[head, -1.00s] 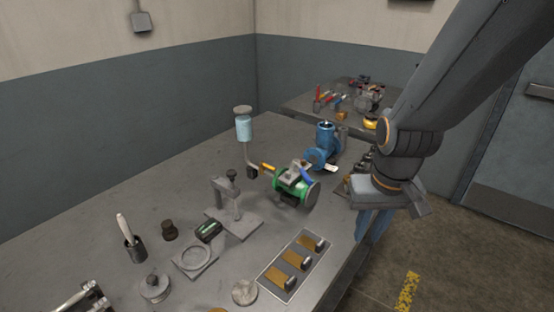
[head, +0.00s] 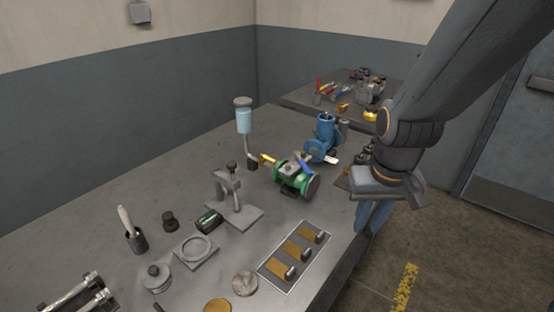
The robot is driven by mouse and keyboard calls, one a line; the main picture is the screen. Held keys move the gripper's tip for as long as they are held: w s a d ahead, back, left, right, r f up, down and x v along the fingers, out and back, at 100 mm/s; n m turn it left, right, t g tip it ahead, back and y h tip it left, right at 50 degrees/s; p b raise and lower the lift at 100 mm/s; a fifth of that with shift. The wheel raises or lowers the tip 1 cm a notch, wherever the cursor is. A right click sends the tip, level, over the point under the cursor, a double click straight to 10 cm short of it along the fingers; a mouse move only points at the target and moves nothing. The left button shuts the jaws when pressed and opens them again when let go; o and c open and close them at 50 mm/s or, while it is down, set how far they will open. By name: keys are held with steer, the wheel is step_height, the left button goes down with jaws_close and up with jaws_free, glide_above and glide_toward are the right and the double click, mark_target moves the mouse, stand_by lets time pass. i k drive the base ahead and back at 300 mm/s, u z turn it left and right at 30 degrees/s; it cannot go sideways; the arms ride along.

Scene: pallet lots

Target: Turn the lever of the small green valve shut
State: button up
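The small green valve (head: 293,177) lies on the grey workbench, right of the middle of the view. It has dark round flanges and a grey top. A blue lever (head: 306,169) sits on its upper right side, and a yellow-tipped piece (head: 268,159) shows at its left. I cannot tell which way the lever stands relative to the pipe line. My gripper (head: 373,218) hangs to the right of the valve, at the bench's right edge, apart from it. Its blue fingers point down and overlap in this view, so their opening is unclear.
A blue valve (head: 323,140) stands just behind the green one. A tray with brown-and-metal pieces (head: 296,254) lies in front. A grey stand (head: 236,201) and a holder with a light blue cup (head: 243,122) are to the left. Bare bench (head: 130,183) lies farther left.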

mark_target(295, 154)
steer(key=u, duration=1.05)
steer(key=k, duration=0.5)
steer(key=z, duration=0.5)
